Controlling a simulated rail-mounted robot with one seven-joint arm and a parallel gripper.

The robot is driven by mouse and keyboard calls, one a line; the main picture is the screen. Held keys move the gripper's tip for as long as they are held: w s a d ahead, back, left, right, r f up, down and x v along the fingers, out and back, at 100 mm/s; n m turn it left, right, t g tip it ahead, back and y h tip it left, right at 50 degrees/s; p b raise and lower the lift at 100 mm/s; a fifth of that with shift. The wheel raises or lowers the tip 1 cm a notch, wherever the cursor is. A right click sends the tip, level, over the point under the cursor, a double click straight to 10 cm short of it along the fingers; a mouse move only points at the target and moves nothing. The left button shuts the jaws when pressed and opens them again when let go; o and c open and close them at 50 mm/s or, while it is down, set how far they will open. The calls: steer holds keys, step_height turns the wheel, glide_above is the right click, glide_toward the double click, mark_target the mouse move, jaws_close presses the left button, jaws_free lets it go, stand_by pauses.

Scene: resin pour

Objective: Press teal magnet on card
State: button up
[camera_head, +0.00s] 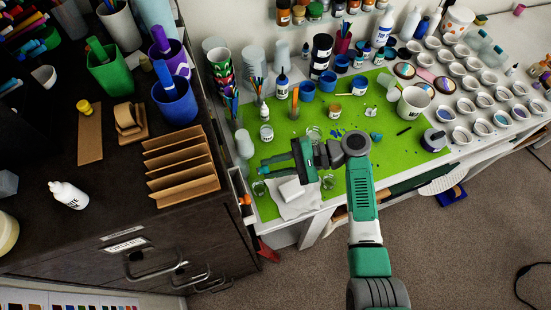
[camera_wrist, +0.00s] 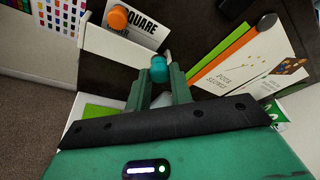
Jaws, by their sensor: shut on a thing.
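My gripper (camera_wrist: 160,88) is shut on a small teal magnet (camera_wrist: 158,68), which sticks out past the fingertips. In the head view my gripper (camera_head: 268,165) points left toward the cabinet side, above the left end of the green mat. In the wrist view a white card with printed text and a small picture (camera_wrist: 255,75) is on the dark panel to the right, under a dark round magnet (camera_wrist: 267,20). A white card lettered "SQUARE" (camera_wrist: 140,28) is at upper left, with an orange magnet (camera_wrist: 117,17). The teal magnet appears apart from both cards.
Green and orange strips (camera_wrist: 222,56) lie beside the printed card. A color chart (camera_wrist: 58,18) is at the far upper left. Below my arm, the green mat (camera_head: 400,165) holds cups and jars. The dark cabinet (camera_head: 110,180) stands at left.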

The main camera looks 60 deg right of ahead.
mark_target(267, 172)
steer(key=shift+w+a+p, duration=0.15)
steer(key=shift+w+a, duration=0.7)
steer(key=shift+a, duration=0.25)
steer(key=shift+w+a+p, duration=0.15)
steer(key=shift+w+a, duration=0.65)
steer(key=shift+a, duration=0.25)
steer(key=shift+w+a, duration=0.1)
steer(key=shift+a, duration=0.05)
steer(key=o, duration=1)
steer(key=shift+o, duration=0.8)
steer(key=shift+f, duration=0.15)
steer(key=shift+c, duration=0.3)
steer(key=shift+o, duration=1.3)
steer(key=shift+s+d, duration=0.4)
steer(key=shift+s, duration=0.05)
steer(key=shift+s+d+b, duration=0.1)
steer(key=shift+s+d, duration=0.45)
steer(key=shift+d, duration=0.25)
steer(key=shift+s+d+b, duration=0.1)
steer(key=shift+s+d, duration=0.5)
steer(key=shift+d, duration=0.2)
steer(key=shift+s+d+b, duration=0.1)
steer(key=shift+s+d, duration=0.45)
steer(key=shift+d, duration=0.25)
